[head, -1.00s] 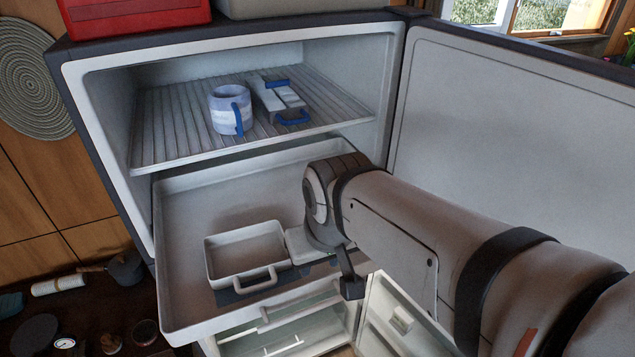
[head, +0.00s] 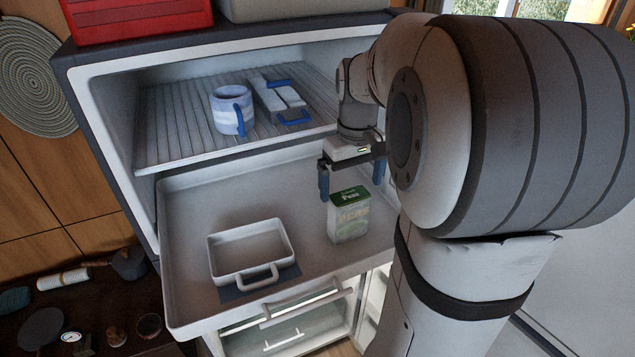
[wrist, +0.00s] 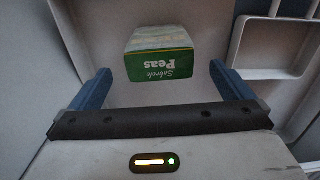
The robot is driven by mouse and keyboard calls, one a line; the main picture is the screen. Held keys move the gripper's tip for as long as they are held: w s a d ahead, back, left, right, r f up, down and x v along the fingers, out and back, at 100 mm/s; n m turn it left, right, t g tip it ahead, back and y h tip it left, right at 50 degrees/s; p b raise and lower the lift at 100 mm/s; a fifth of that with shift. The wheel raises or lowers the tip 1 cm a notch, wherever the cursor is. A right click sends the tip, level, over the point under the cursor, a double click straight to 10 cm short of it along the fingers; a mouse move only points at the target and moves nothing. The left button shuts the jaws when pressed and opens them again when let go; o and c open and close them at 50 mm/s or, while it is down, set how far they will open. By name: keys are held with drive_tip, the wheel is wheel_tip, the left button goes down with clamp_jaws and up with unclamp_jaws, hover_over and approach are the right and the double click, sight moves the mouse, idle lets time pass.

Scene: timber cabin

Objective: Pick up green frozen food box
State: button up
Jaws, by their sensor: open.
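The green frozen food box (head: 349,215), labelled Peas, stands upright in the right part of the pulled-out freezer drawer (head: 190,305). Its dark green top faces up. In the wrist view the box (wrist: 158,62) shows its green top between and beyond the finger tips. My gripper (head: 350,190) is above the box in the head view, fingers pointing down and spread apart. In the wrist view my gripper (wrist: 160,80) is open and empty, with a blue finger on each side of the box.
A white handled tray (head: 228,273) sits in the drawer left of the box. A blue-and-white mug (head: 229,112) and a white item with blue handles (head: 279,98) rest on the ribbed shelf (head: 175,145) above. The drawer's left and back floor is clear.

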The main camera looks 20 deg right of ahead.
sight(349, 206)
wheel_tip(349, 206, down, 7)
drive_tip(key=shift+w+f+p, duration=0.1)
drive_tip(key=shift+f+p, duration=0.1)
drive_tip(key=shift+p, duration=0.7)
drive_tip(key=c, duration=1.2)
